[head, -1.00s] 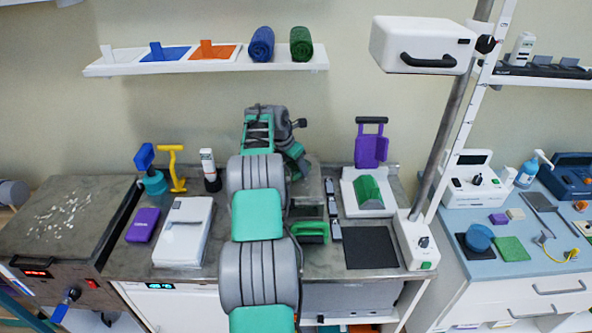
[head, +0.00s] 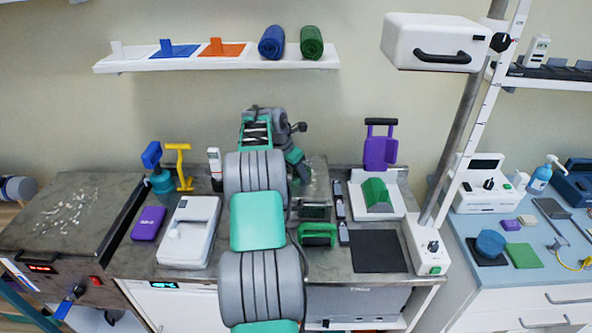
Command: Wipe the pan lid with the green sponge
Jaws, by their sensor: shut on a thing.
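My gripper (head: 303,176) is at the end of my grey and green arm, pointing down over the back middle of the grey counter (head: 343,268). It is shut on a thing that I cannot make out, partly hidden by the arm. A see-through greyish shape (head: 316,191) shows beside and below the gripper; I cannot tell whether it is the pan lid. A dark green piece lies just below it, and a bright green handled block (head: 318,234) lies in front. A flat green pad (head: 523,256) lies on the blue bench at the right. I cannot tell which one is the sponge.
A white device (head: 189,232) and a purple block (head: 148,223) stand left of my arm. A green wedge on a white base (head: 394,205), a black mat (head: 378,251) and a post with a white head (head: 432,40) stand right. The mat is bare.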

